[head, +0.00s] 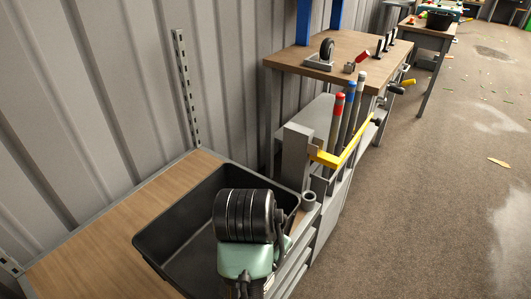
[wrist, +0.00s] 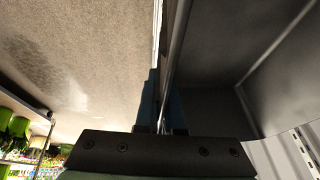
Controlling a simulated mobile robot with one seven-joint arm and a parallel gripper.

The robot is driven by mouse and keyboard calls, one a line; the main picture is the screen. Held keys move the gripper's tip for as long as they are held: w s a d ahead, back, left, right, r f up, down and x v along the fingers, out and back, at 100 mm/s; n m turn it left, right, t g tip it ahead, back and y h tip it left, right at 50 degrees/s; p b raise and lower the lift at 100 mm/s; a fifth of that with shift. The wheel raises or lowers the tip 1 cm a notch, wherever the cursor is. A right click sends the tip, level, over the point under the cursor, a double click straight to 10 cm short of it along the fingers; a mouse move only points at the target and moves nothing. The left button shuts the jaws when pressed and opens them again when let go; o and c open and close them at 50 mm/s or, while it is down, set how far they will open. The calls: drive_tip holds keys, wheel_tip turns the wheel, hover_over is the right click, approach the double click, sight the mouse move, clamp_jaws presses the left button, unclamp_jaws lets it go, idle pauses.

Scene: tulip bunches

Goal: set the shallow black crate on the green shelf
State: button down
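The shallow black crate (head: 180,235) sits on a wooden-topped bench at the lower left of the head view, its open side up. In the wrist view its dark wall and inside (wrist: 255,60) fill the right side. My gripper (wrist: 160,100) is at the crate's rim, with the thin wall between its close-set fingers. In the head view my wrist hides the crate's near right side and the fingers. I cannot make out a green shelf for certain; a shelf rack (wrist: 25,112) with green pots shows at the wrist view's left edge.
The wooden bench top (head: 85,255) is bare left of the crate. A grey rack with a yellow bar (head: 345,145) and colored-topped posts stands close on the right. A workbench (head: 345,50) with tools is behind it. The corrugated wall is at left; open floor (head: 430,190) at right.

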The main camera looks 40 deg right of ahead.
drive_tip(key=s+d+p, duration=0.1)
drive_tip(key=s, duration=0.6)
drive_tip(key=shift+s+d, duration=0.25)
drive_tip(key=shift+s, duration=0.05)
drive_tip(key=s+d+p, duration=0.1)
drive_tip(key=s, duration=0.7)
drive_tip(key=shift+s+d, duration=0.35)
drive_tip(key=shift+s, duration=0.05)
idle(0.3)
drive_tip(key=s+d, duration=0.1)
drive_tip(key=s, duration=0.8)
drive_tip(key=shift+d+p, duration=0.35)
idle(0.4)
drive_tip(key=shift+s+d+p, duration=0.15)
drive_tip(key=shift+s, duration=0.55)
drive_tip(key=shift+s+d+p, duration=0.15)
drive_tip(key=shift+s, duration=0.5)
